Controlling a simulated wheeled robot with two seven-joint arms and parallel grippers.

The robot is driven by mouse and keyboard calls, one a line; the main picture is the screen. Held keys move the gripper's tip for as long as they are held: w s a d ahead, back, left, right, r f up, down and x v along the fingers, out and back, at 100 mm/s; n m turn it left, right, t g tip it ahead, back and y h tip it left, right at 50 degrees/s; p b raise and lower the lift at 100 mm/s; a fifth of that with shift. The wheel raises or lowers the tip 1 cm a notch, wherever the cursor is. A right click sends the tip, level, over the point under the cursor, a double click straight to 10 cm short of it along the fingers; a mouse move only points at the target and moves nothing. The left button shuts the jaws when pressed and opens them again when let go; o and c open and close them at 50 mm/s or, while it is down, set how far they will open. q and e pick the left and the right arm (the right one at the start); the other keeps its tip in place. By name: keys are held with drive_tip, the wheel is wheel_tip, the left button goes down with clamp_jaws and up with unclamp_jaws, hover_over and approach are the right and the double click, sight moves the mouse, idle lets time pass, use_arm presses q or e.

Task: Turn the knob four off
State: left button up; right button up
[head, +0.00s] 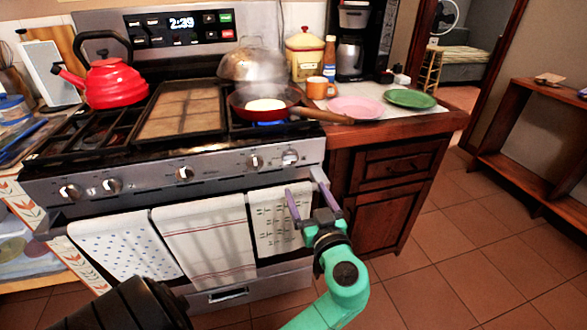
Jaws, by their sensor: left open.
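Several knobs run along the stove's front panel (220,170). The fourth knob from the left (255,161) and the rightmost knob (290,157) sit close together at the right end. A blue flame (268,123) shows under the red pan (240,98) on the right burner. My left gripper (306,189), with purple fingers on a green arm, is open and empty. It is just below and right of the rightmost knob, in front of the oven towels. I see no contact with a knob. My right gripper is not in view.
The pan's wooden handle (322,115) sticks out to the right over the counter. Towels (205,240) hang on the oven handle. A red kettle (110,82) stands on the left burners. Pink (355,108) and green (409,99) plates lie on the counter. The floor at right is clear.

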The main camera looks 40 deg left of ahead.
sight(292, 163)
use_arm(q)
drive_tip(key=p+x, duration=0.1)
drive_tip(key=x, duration=1)
drive_tip(key=shift+w+a+p, duration=0.2)
drive_tip(key=shift+a+p, duration=0.1)
drive_tip(key=shift+p, duration=0.1)
drive_tip(key=shift+w+a+f, duration=0.1)
drive_tip(key=shift+w+a, duration=0.05)
drive_tip(key=shift+a, duration=0.05)
drive_tip(key=shift+c, duration=1.2)
drive_tip(key=c, duration=1.1)
